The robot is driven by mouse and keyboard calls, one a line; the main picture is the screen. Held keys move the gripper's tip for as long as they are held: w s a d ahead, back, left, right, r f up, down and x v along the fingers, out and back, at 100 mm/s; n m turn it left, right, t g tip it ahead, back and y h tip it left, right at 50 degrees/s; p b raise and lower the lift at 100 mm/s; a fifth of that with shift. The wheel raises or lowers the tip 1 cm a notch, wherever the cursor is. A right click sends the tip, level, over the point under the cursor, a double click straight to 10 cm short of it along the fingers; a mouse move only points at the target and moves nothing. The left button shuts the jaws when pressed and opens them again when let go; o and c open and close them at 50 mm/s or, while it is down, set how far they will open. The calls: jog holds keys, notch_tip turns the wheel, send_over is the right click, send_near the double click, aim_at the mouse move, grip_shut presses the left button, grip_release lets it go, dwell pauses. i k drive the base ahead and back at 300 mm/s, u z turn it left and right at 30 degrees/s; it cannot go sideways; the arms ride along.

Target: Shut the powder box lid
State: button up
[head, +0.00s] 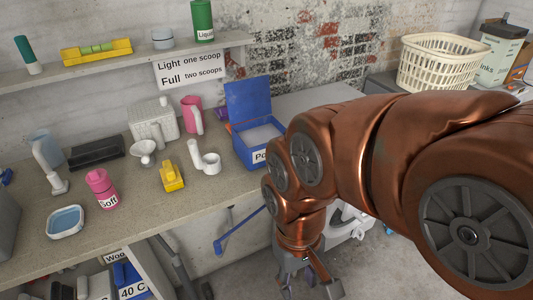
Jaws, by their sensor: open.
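The blue powder box (243,150) stands at the back right of the counter. Its lid (248,100) is up, tilted back behind the opening, and white powder shows inside. Its front label reads "Po", the rest hidden behind my arm. My gripper (309,288) is at the bottom of the picture, pointing down in front of the counter, below and to the right of the box. Its fingers are apart with nothing seen between them, and it is clear of the box.
A white cup (206,160), a yellow object (172,177) and a pink jug (192,115) stand left of the box. A shelf (130,66) runs above. A laundry basket (440,62) is at the back right. The counter's front edge is mostly clear.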

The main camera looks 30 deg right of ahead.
aim_at(248, 99)
jog(key=z, duration=0.6)
jog(key=i, duration=0.4)
jog(key=z, duration=1)
jog(key=i, duration=0.7)
jog(key=u, duration=2.45)
